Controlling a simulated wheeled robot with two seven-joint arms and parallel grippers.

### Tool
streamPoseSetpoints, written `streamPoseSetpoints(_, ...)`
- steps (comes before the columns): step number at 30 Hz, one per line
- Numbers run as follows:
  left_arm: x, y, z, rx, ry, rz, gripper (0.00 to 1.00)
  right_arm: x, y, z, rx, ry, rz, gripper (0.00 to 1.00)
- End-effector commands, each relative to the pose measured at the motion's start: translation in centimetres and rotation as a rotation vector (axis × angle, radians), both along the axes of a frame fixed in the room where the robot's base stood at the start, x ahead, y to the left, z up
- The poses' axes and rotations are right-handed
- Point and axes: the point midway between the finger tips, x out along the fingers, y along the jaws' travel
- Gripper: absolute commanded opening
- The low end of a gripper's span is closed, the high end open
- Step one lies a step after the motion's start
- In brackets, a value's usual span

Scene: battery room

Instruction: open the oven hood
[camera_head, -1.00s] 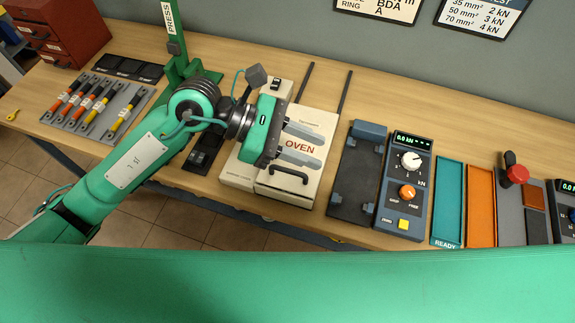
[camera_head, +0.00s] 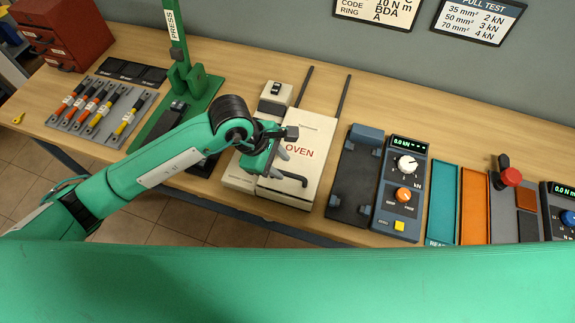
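The oven hood (camera_head: 313,130) is a cream box marked OVEN, lying closed over its base in the middle of the bench. Its dark bar handle (camera_head: 293,181) is on the near part of the hood. My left gripper (camera_head: 281,163) is above the hood's left side, just up and left of the handle. Its grey fingers look apart and empty, partly hidden by the wrist. The handle is not between them. My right gripper is not in view.
Two dark rails (camera_head: 343,95) run behind the hood. A control box with a small switch (camera_head: 276,90) is at its back left. A green press (camera_head: 183,75) stands to the left. A dark fixture (camera_head: 352,185) and a pull tester (camera_head: 402,190) stand close on the right.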

Motion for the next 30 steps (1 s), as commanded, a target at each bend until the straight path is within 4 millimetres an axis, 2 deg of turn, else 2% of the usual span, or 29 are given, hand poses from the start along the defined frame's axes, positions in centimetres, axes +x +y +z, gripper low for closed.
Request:
streamPoseSetpoints(1, 0.0, -0.5, -0.6, 0.000, 0.006, 0.000, 0.34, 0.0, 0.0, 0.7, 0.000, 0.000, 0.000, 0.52)
streamPoseSetpoints(9, 0.2, -1.9, -3.8, -0.001, 0.002, 0.001, 0.34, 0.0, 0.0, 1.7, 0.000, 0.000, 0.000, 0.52)
streamPoseSetpoints(20, 0.2, -2.1, -4.4, -0.001, 0.000, 0.000, 0.34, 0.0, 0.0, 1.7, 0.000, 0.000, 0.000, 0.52)
streamPoseSetpoints(25, 0.3, -2.1, -4.4, -0.001, 0.000, 0.000, 0.03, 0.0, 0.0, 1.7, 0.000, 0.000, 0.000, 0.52)
streamPoseSetpoints(26, 0.3, -2.1, -4.4, -0.001, 0.000, 0.000, 0.00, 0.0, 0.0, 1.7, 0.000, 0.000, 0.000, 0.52)
streamPoseSetpoints(30, 0.3, -2.1, -4.4, -0.001, 0.000, 0.000, 0.00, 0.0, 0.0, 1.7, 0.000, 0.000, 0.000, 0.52)
